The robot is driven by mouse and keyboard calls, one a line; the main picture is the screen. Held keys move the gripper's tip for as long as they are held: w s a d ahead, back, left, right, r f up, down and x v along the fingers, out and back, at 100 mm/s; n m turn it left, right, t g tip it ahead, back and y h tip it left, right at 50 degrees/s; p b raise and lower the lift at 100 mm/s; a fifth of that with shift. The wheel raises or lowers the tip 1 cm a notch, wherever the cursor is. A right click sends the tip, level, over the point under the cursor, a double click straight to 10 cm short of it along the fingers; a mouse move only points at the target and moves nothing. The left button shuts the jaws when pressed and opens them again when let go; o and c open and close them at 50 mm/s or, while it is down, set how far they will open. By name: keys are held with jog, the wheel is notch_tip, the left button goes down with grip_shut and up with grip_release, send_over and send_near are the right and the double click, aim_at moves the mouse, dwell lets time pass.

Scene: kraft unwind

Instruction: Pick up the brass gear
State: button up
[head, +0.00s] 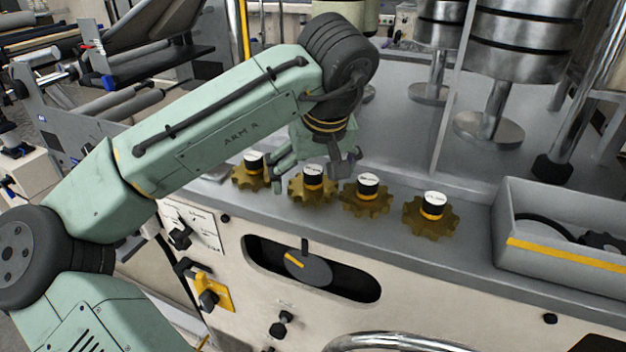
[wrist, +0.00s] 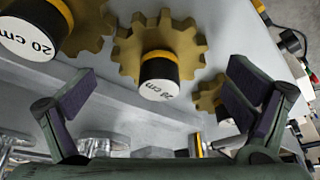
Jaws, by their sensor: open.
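Several brass gears, each with a black, white-topped hub and a yellow band, stand in a row on the grey machine ledge. In the head view they are the leftmost gear (head: 246,182), the second (head: 299,193), the third (head: 353,203) and the rightmost (head: 420,222). My gripper (head: 312,172) is open and empty, over the left part of the row, close to the second gear. In the wrist view one gear (wrist: 141,42) lies ahead between the open fingers (wrist: 163,75). A gear labelled "20 cm" (wrist: 92,25) is at left; another (wrist: 207,96) is partly hidden by the right finger.
A grey bin (head: 560,255) with a yellow stripe and dark parts inside stands right of the gears. Metal posts and stacked cylinders (head: 525,45) rise behind. A black knob (head: 308,268) sits in the panel below. Ledge between the rightmost gear and bin is clear.

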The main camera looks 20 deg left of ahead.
jog(key=shift+w+f, duration=0.1)
jog(key=shift+f, duration=0.25)
jog(key=shift+c, duration=0.3)
jog(key=shift+r, duration=0.1)
jog(key=c, duration=1.5)
